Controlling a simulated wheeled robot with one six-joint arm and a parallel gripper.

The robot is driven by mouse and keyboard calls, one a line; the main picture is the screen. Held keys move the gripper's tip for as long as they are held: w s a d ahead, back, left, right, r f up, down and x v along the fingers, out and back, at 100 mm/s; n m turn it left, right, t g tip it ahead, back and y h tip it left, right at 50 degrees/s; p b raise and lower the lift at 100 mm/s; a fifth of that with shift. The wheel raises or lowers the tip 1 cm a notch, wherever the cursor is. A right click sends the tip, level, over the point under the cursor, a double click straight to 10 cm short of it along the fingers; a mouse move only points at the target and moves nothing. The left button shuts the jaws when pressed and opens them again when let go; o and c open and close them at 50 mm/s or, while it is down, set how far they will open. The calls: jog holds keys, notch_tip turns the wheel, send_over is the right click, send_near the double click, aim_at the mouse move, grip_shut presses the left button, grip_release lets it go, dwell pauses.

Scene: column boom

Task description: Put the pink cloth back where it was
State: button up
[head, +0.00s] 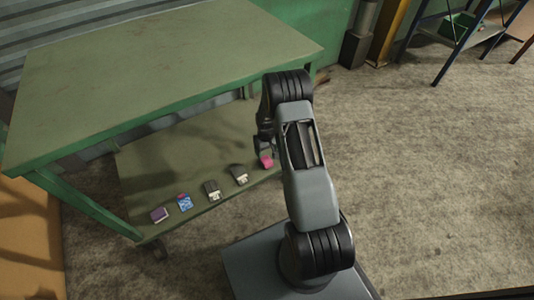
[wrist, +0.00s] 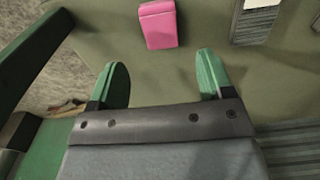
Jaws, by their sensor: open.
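The pink cloth (head: 266,161) is a small folded block on the lower shelf (head: 160,165) of the green cart, at the right end of a row of small items. In the wrist view the pink cloth (wrist: 158,24) lies just beyond the gap between my fingertips. My gripper (wrist: 160,75) is open, with its two green fingers apart and nothing between them. In the head view my gripper (head: 262,145) is beside the pink cloth, partly hidden by my arm.
Left of the cloth lie two dark items with pale ends (head: 239,174) (head: 212,190), a blue packet (head: 185,202) and a purple block (head: 159,214). The cart's green top (head: 160,75) overhangs the shelf. Open floor (head: 420,180) lies to the right.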

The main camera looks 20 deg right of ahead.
jog(key=shift+r+p, duration=0.5)
jog(key=shift+r, duration=1.35)
